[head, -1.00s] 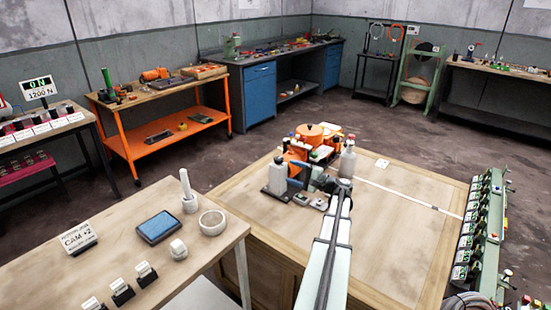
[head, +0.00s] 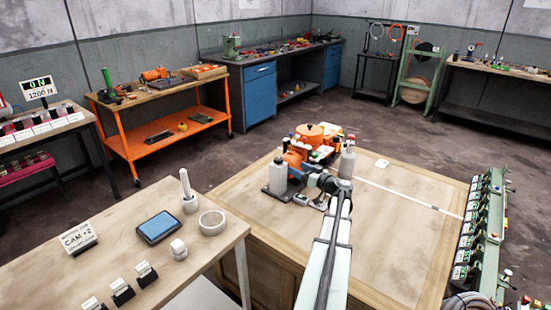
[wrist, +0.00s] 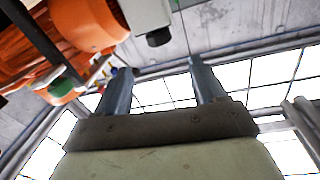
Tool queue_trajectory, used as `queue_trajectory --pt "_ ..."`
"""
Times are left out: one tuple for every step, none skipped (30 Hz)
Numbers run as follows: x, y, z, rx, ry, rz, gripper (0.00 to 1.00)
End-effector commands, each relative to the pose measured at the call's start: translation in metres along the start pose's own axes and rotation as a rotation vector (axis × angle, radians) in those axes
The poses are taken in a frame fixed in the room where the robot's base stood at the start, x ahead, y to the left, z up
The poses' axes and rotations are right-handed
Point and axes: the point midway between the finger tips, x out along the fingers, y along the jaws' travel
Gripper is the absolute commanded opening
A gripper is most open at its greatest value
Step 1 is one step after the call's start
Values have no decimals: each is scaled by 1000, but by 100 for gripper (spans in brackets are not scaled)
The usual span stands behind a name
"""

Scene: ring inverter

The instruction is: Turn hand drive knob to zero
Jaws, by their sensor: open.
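The orange ring machine (head: 312,140) stands on the wooden table, partly hidden by my arm and grey-white bottles. In the wrist view, its orange body (wrist: 85,25) fills the upper left. A dark knob-like end (wrist: 158,37) sticks out below a white part there; I cannot tell whether it is the hand drive knob, and no zero mark is readable. My gripper (wrist: 158,67) is open, with nothing visible between its two fingers. The dark end sits just beyond the gap in the picture; no contact shows. In the head view, my wrist is at the machine's near side and the fingers are hard to make out.
Bottles (head: 279,174) (head: 347,160) stand close to the machine. The left bench (head: 130,215) holds a tablet, a bowl and a CAM +2 sign.

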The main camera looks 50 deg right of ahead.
Motion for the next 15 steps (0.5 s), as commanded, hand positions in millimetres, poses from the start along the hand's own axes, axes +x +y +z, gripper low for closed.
queue_trajectory --pt "0 0 0 -48 0 1 70" --pt "0 0 0 -73 0 0 70" --pt "0 0 0 -102 0 0 70" --pt "0 0 0 -118 0 0 70" --pt "0 0 0 -132 0 0 70" --pt "1 0 0 -145 0 0 70" --pt "2 0 0 -153 0 -1 70" --pt "3 0 0 -158 0 -1 70" --pt "5 0 0 -161 0 -1 70" --pt "7 0 0 -162 0 -2 70" --pt "10 0 0 -162 0 -2 70" --pt "15 1 0 -161 0 -2 70" --pt "19 1 0 -161 0 -2 70" --pt "23 1 0 -161 0 -2 70" --pt "30 1 0 -161 0 -3 70"
